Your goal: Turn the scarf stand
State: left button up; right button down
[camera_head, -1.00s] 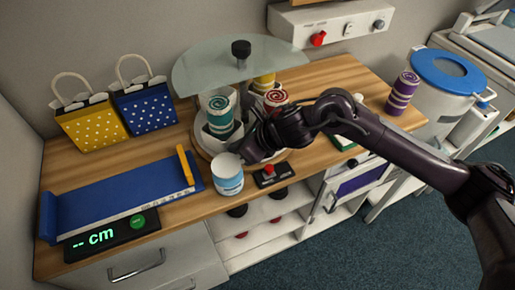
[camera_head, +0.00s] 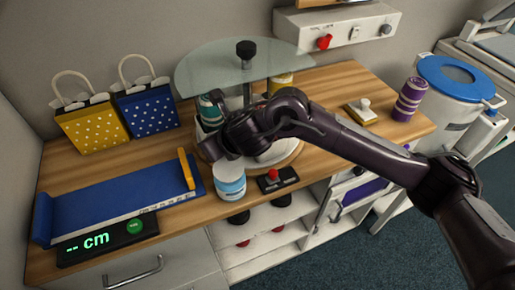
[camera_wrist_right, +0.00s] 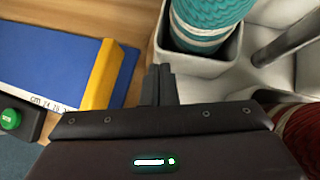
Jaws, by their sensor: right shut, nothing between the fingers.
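The scarf stand has a half-round glass top (camera_head: 207,76) with a black knob (camera_head: 246,50) on a central post and a round base with pale holders. A teal scarf roll (camera_head: 209,108) sits in its left holder; it also shows in the right wrist view (camera_wrist_right: 207,18). A yellow roll (camera_head: 281,83) is at the back. A red roll (camera_wrist_right: 302,138) shows at the right wrist view's edge; my arm covers it in the head view. My right gripper (camera_wrist_right: 163,72) is shut and empty beside the teal roll's holder, at the stand's front left; whether it touches cannot be told. My left gripper is out of view.
A white and light-blue can (camera_head: 229,182) and a red-button box (camera_head: 277,179) stand close in front. A blue measuring tray (camera_head: 115,195) lies left, gift bags (camera_head: 92,128) behind it. A purple roll (camera_head: 409,98) stands right.

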jog(key=shift+w+a+m+t+h, duration=0.3)
jog(key=shift+w+a+m, duration=0.05)
jog(key=shift+a+m, duration=0.15)
dwell(0.6)
